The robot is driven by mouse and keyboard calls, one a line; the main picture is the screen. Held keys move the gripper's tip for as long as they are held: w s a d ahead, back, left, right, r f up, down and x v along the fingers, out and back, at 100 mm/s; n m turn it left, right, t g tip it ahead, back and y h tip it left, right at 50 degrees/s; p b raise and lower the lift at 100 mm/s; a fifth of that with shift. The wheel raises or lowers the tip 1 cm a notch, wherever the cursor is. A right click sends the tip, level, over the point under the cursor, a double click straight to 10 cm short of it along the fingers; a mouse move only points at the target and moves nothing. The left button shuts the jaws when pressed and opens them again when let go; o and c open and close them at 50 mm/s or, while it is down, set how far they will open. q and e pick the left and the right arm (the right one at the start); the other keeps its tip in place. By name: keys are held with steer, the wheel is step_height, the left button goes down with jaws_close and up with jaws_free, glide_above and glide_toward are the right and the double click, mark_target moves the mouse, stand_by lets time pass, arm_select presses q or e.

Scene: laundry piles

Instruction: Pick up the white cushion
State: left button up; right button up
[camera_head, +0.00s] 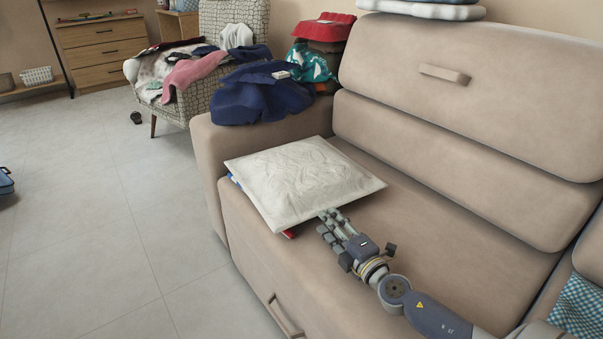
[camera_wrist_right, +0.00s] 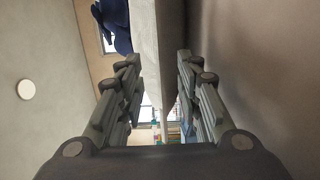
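The white cushion (camera_head: 303,180) lies on the beige sofa seat near its left arm, on top of red and blue items that peek out beneath it. My right gripper (camera_head: 332,220) is at the cushion's near right edge, its fingertips partly hidden there. In the right wrist view the cushion (camera_wrist_right: 152,45) shows edge-on as a pale slab between the two spread fingers of the right gripper (camera_wrist_right: 157,85). The fingers are open, one on each side of the edge; whether they touch it I cannot tell. My left gripper is not in view.
The sofa (camera_head: 440,220) has a tall backrest behind the cushion. A clothes-covered armchair (camera_head: 235,20) stands behind. The floor at left is mostly clear.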

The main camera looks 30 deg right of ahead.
steer(key=shift+w, duration=1.7)
jaws_close()
steer(key=shift+r, duration=0.15)
